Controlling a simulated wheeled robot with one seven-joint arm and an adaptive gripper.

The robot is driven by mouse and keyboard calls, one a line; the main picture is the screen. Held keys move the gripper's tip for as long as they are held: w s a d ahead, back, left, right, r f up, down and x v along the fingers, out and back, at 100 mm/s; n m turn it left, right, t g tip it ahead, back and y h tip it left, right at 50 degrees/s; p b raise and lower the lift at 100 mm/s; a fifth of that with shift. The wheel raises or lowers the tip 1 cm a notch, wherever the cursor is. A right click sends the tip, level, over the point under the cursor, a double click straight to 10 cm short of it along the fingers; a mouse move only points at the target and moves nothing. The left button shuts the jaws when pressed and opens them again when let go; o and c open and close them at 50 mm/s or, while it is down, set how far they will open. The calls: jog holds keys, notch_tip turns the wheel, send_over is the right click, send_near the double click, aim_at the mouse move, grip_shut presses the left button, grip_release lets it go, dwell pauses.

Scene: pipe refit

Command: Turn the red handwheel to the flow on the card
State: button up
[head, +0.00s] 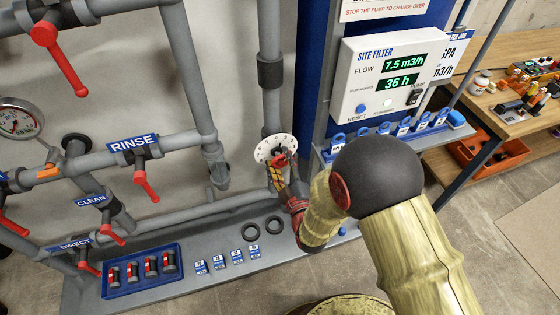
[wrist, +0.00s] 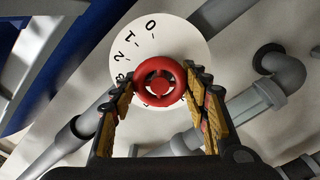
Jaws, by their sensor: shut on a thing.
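The red handwheel (wrist: 159,82) sits in front of a white round dial (wrist: 190,50) with black numbers; 0, 1 and 2 can be read and the others are partly hidden. My gripper (wrist: 160,92) has one finger on each side of the handwheel and is shut on it. In the head view my gripper (head: 278,172) reaches the handwheel (head: 283,158) at the dial (head: 268,149), covering part of it. The site filter panel (head: 382,75) shows a flow of 7.5 m3/h and 36 h. A card (head: 452,62) beside it is partly cut off by the panel; its flow number cannot be read.
Several red lever valves stand on the grey pipes at left, near labels RINSE (head: 133,143), CLEAN (head: 90,201) and DIRECT (head: 75,244). A blue tray (head: 140,290) of cartridges and two black rings lie on the ledge below. A wooden bench (head: 490,105) is at right.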

jog(key=shift+m, duration=0.3)
jog(key=shift+f, duration=0.1)
jog(key=o, duration=1.1)
jog(key=shift+c, duration=0.2)
jog(key=shift+o, duration=0.5)
jog(key=shift+s, duration=0.1)
jog(key=v, duration=1.1)
jog(key=shift+s, duration=0.35)
jog(key=shift+d, duration=0.15)
